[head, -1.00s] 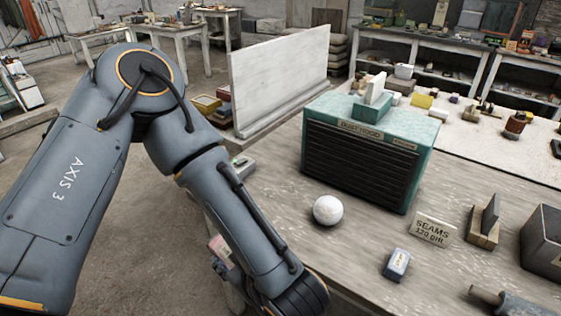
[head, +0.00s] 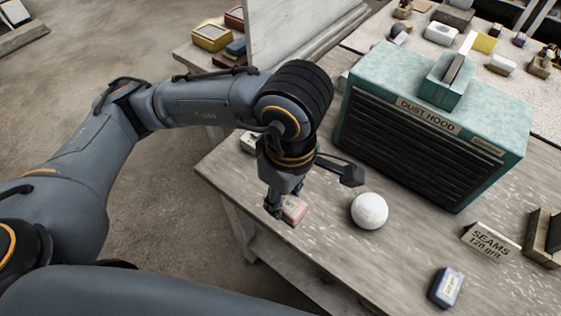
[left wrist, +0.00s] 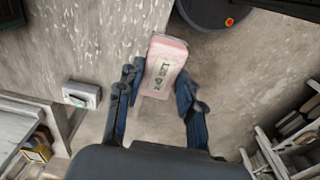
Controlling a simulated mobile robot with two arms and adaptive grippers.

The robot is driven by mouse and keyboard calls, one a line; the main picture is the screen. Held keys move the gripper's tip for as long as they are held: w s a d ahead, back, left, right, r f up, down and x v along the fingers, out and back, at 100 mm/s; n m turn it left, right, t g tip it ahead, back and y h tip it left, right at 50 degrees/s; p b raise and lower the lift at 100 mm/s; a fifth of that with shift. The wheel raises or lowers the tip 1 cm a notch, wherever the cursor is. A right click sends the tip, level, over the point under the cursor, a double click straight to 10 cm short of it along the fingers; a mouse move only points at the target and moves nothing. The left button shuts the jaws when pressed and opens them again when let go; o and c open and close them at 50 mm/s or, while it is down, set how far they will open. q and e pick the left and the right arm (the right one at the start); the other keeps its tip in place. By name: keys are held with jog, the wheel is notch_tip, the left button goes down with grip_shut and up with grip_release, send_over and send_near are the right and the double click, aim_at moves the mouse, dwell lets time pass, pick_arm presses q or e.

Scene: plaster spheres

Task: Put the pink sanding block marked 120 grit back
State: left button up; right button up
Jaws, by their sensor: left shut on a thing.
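The pink sanding block (head: 293,210) is held in my left gripper (head: 286,205), near the table's left edge in the head view. In the left wrist view the pink block (left wrist: 163,66) sits between the two dark fingers (left wrist: 160,92), which are shut on its sides. Its pale label carries dark print that I cannot read surely. Floor shows behind it there, so it is held up in the air. A sign reading "SEAMS 120 grit" (head: 490,244) stands on the table at the right. My right gripper is not in view.
A white plaster sphere (head: 369,211) lies right of my left gripper. The teal dust hood (head: 480,135) stands behind it. A blue-grey block (head: 447,287) lies in front of the sign. A dark wedge in a wooden stand (head: 541,240) is at the right edge. Bare tabletop (head: 400,260) lies between.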

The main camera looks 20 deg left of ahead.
pick_arm(q)
jog(key=w+a+f+p, duration=0.1)
jog(key=w+f, duration=0.2)
jog(key=w, duration=0.1)
jog(key=w+a+f+p, duration=0.1)
jog(key=w+a+f, duration=0.1)
jog(key=w, duration=0.2)
jog(key=w+a+f+p, duration=0.1)
jog(key=w+f, duration=0.2)
jog(key=w, duration=0.1)
jog(key=shift+a+f, duration=0.15)
jog(key=shift+f, duration=0.15)
jog(key=shift+w+f, duration=0.1)
jog(key=shift+f, duration=0.15)
jog(key=f+p, duration=0.2)
jog(key=f, duration=0.1)
jog(key=shift+w+a, duration=0.15)
jog(key=shift+w, duration=0.05)
jog(key=shift+f, duration=0.25)
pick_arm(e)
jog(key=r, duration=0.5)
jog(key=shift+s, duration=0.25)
pick_arm(q)
jog(key=shift+f, duration=0.1)
